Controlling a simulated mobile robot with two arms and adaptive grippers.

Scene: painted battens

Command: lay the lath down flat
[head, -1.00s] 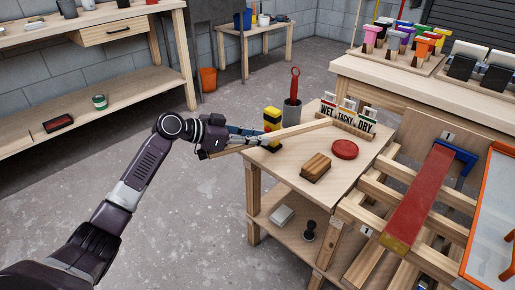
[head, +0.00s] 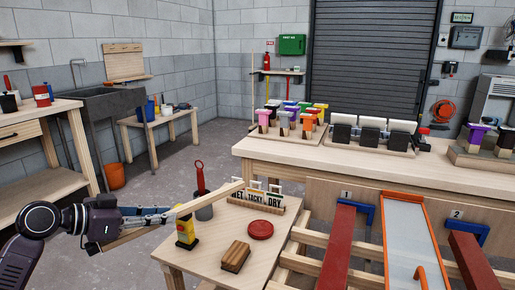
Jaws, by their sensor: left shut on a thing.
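The lath (head: 205,200) is a long, thin strip of pale bare wood. My left gripper (head: 160,219) is shut on it above the left side of the small wooden table (head: 204,252). The lath slants up to the right, with its far end by the WET/TACKY/DRY sign holder (head: 257,198). Its other end sticks out below and left of the gripper. I cannot tell whether the far end touches the holder. My right gripper is not in view.
On the small table are a yellow and black object (head: 186,232), a wooden block (head: 235,257) and a red disc (head: 260,230). A grey cup (head: 204,212) holds a red-handled tool. Red boards (head: 332,245) lie on the rack at right, beside an orange-framed panel (head: 411,250).

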